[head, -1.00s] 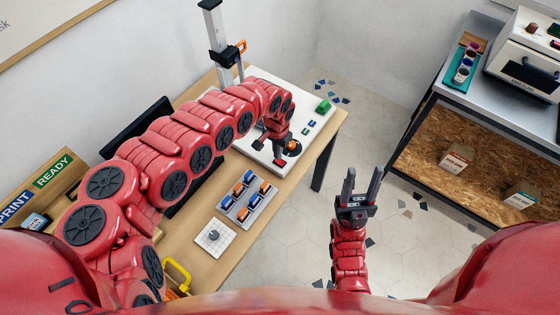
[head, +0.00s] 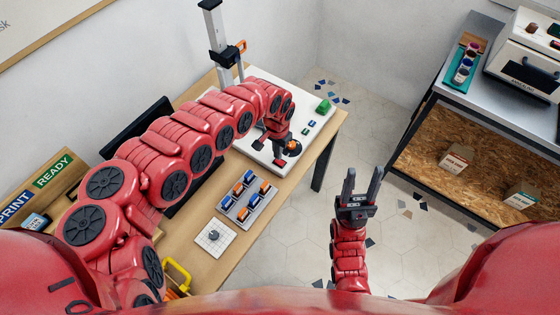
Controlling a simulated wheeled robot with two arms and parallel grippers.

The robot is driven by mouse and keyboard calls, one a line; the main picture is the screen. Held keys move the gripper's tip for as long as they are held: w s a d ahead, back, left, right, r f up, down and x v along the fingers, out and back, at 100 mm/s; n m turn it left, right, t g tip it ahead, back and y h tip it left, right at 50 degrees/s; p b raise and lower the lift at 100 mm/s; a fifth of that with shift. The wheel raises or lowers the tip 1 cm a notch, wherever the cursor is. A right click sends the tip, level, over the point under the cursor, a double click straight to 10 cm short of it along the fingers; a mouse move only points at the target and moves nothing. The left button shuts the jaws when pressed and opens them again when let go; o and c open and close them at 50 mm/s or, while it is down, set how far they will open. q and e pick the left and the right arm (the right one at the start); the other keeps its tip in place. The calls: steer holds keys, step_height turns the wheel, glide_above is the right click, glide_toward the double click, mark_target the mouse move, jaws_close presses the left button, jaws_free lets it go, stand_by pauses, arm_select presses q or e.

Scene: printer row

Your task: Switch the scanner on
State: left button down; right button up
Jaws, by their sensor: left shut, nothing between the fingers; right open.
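What looks like the scanner is a white flat base (head: 305,105) with an upright metal column (head: 217,40) that carries a black clamp with an orange part. It stands at the far end of the wooden table. My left arm reaches across the table, and my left gripper (head: 279,158) is shut and empty, pointing down at the near part of the white base. An orange round part (head: 293,147) shows right beside it. The wrist hides much of the base there, and I cannot tell whether the fingers touch anything. My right gripper (head: 361,183) is open and empty above the floor.
On the base lie a green block (head: 323,106) and small blue and green pieces. A grey tray (head: 235,212) of blue and orange pieces and a white gridded plate (head: 214,237) are nearer on the table.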

arm_select(q)
steer(key=shift+f+b, duration=0.65)
steer(key=shift+f, duration=0.25)
stand_by(0.7)
steer(key=shift+r, duration=0.1)
step_height(320, 180, up, 7)
steer(key=p, duration=0.6)
stand_by(0.4)
